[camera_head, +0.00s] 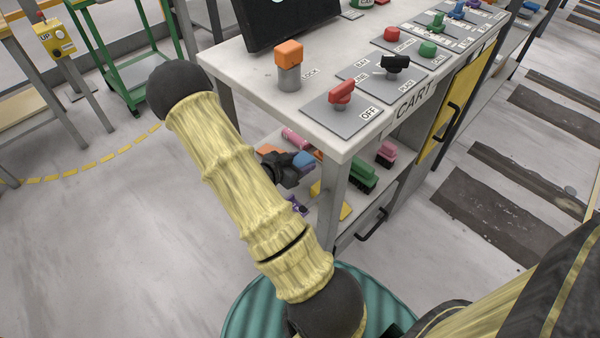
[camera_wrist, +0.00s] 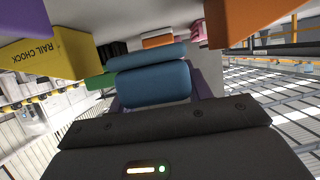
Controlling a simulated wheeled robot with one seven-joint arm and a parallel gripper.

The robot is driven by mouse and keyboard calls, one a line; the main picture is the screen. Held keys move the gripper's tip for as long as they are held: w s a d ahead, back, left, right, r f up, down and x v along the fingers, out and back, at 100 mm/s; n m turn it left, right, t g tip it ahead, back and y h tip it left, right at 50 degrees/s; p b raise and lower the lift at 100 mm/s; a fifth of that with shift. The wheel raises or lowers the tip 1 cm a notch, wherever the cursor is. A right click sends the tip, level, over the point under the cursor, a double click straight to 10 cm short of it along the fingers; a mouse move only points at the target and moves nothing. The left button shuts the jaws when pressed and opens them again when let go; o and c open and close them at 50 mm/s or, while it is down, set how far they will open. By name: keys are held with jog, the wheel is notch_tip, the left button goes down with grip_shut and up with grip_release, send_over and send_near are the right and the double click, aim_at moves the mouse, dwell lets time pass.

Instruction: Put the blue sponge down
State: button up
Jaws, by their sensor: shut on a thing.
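The blue sponge (camera_head: 304,160) shows at the open shelf under the control bench. In the wrist view the blue sponge (camera_wrist: 153,84) fills the middle, just ahead of my gripper's dark body. My gripper (camera_head: 293,165) is dark, reaches in at the shelf's left side and is shut on the sponge. The fingertips are mostly hidden by the sponge and my arm. I cannot tell whether the sponge touches the shelf (camera_head: 375,208).
Around the sponge are a pink cylinder (camera_head: 294,139), a green brush (camera_head: 363,178), a pink brush (camera_head: 386,152) and a yellow rail chock (camera_wrist: 45,55). The bench's front leg (camera_head: 330,205) stands just right of my gripper. Floor to the left is clear.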

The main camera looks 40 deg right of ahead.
jog(key=shift+f+b, duration=0.75)
jog(key=shift+f, duration=1.1)
jog(key=shift+f, duration=0.15)
jog(key=o, duration=0.9)
jog(key=shift+o, duration=0.2)
jog(key=shift+r, duration=0.25)
jog(key=p+v, duration=0.3)
jog(key=v, duration=0.9)
